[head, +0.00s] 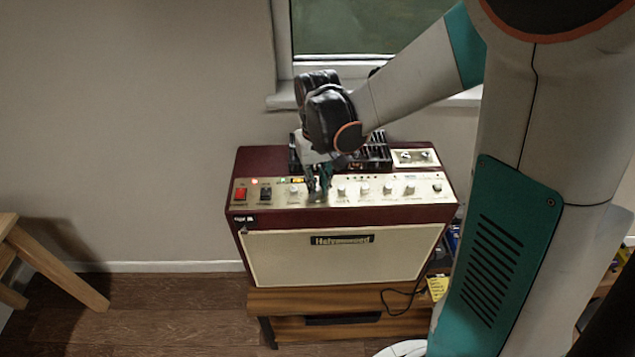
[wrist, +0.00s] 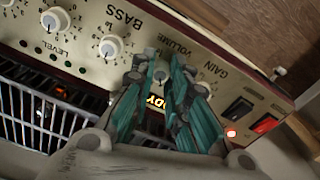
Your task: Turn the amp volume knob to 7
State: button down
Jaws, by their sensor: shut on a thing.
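The amp (head: 335,258) is dark red with a cream front, and a pale control panel (head: 385,189) runs along its top edge. My gripper (head: 319,190) reaches down to this panel, just right of the first white knob (head: 294,190). In the wrist view its teal fingers (wrist: 160,64) are on either side of a pale knob (wrist: 160,77) below the VOLUME lettering (wrist: 180,40), shut on it. The fingers hide much of that knob's scale, so its setting cannot be read. The BASS knob (wrist: 111,46) is beside it, to the left.
A red switch (head: 240,193) and a black switch (head: 265,193) are left of the knobs. More knobs (head: 363,188) stand close on the right. A black grille (wrist: 40,110) lies behind the panel. A wooden stool (head: 50,262) is far left.

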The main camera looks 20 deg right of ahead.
jog(key=m, duration=0.4)
jog(key=shift+m, duration=0.3)
jog(key=m, duration=0.4)
jog(key=shift+m, duration=0.3)
jog(key=m, duration=0.4)
jog(key=shift+m, duration=2.4)
jog(key=c, duration=1.5)
grip_release()
